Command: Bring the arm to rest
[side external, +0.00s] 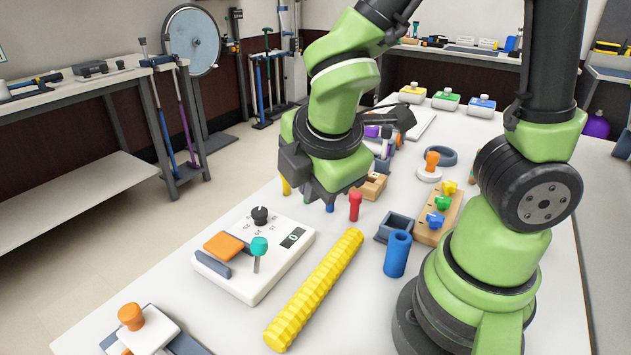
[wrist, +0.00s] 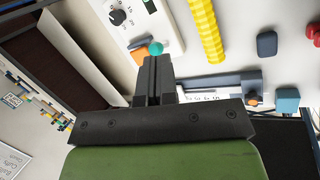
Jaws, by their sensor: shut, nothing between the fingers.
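My gripper (wrist: 153,62) shows in the wrist view with its two dark fingers together and nothing between them. In the side external view my gripper (side external: 318,182) hangs above the table (side external: 365,300), pointing down, behind the white control box; its fingertips are hard to make out there. In the wrist view the teal knob (wrist: 155,47) shows just past the fingertips; I cannot tell the gap from that view. In the side external view the teal knob (side external: 259,247) stands on the white control box (side external: 285,265), clearly apart from my gripper.
A yellow ribbed roller (side external: 315,290) lies in front of my gripper. A red peg (side external: 355,205), blue cylinder (side external: 397,254), grey square tray (side external: 392,226) and wooden block with colored knobs (side external: 440,215) stand to the right. An orange-knobbed white plate (side external: 145,330) is at the front left.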

